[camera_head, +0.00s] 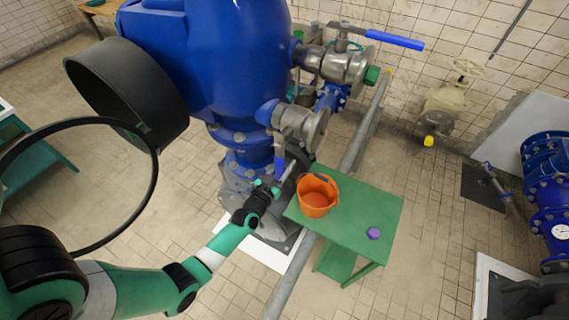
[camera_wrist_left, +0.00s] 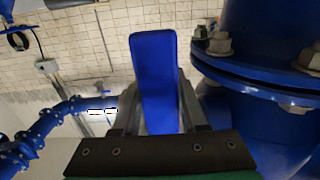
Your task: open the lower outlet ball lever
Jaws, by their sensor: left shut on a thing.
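The lower outlet ball valve (camera_head: 302,122) is a grey metal body on the side of the blue vessel. Its blue lever (camera_head: 279,150) hangs downward from it in the head view. My left gripper (camera_head: 272,186) reaches up from below and is at the lower part of this lever. In the left wrist view the blue lever (camera_wrist_left: 155,75) stands between the two grey fingers, which are shut on it. The fingers hide the lever's edges low down. My right gripper is in neither view.
An upper valve (camera_head: 345,65) has a blue lever (camera_head: 395,40) pointing right. A green table (camera_head: 365,205) with an orange bucket (camera_head: 317,196) and a purple object (camera_head: 374,233) stands right of my gripper. A grey pipe (camera_head: 350,160) runs behind. Open tiled floor lies further right.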

